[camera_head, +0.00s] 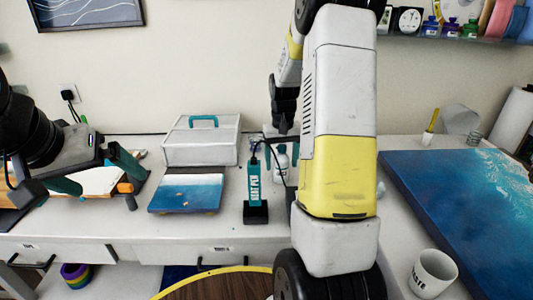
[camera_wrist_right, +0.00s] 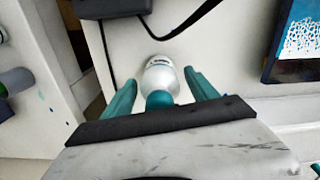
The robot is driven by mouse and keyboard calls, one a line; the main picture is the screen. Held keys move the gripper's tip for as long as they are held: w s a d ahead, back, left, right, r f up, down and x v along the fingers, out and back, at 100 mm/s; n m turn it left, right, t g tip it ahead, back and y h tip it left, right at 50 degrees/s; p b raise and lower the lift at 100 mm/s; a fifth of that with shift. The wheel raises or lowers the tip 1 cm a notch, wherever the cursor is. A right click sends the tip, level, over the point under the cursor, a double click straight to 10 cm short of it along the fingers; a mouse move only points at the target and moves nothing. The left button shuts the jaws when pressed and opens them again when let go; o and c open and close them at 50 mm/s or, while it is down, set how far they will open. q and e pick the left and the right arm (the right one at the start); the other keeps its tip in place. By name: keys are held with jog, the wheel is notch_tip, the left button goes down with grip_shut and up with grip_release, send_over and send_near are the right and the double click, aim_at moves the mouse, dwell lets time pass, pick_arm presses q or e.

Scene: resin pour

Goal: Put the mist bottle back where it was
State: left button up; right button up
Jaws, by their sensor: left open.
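The mist bottle, white with a teal top, stands upright on the white worktop in the right wrist view (camera_wrist_right: 161,78), and it also shows in the head view (camera_head: 281,164), partly hidden by a cable and my right arm. My right gripper (camera_wrist_right: 159,80) is above it with one teal finger on each side. Gaps show between the fingers and the bottle, so the gripper is open around it. My left gripper (camera_head: 95,174) is open and empty at the left, over the tray area.
A teal heat tool (camera_head: 254,186) on a black base stands left of the bottle, its cable close by. A clear lidded box (camera_head: 201,146) and a small blue panel (camera_head: 187,193) are further left.

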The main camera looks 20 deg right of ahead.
notch_tip(320, 180, up, 12)
jog(key=shift+r, duration=0.15)
jog(key=s+a+r+n+t+y, duration=0.1)
jog(key=s+a+r+t, duration=0.2)
jog(key=s+a, duration=0.3)
jog(key=s+a+r+n+t+y, duration=0.1)
jog(key=s+a+r+t, duration=0.2)
jog(key=s+a, duration=0.4)
jog(key=s+r, duration=0.1)
jog(key=s, duration=0.8)
jog(key=shift+a, duration=0.25)
jog(key=shift+o, duration=0.2)
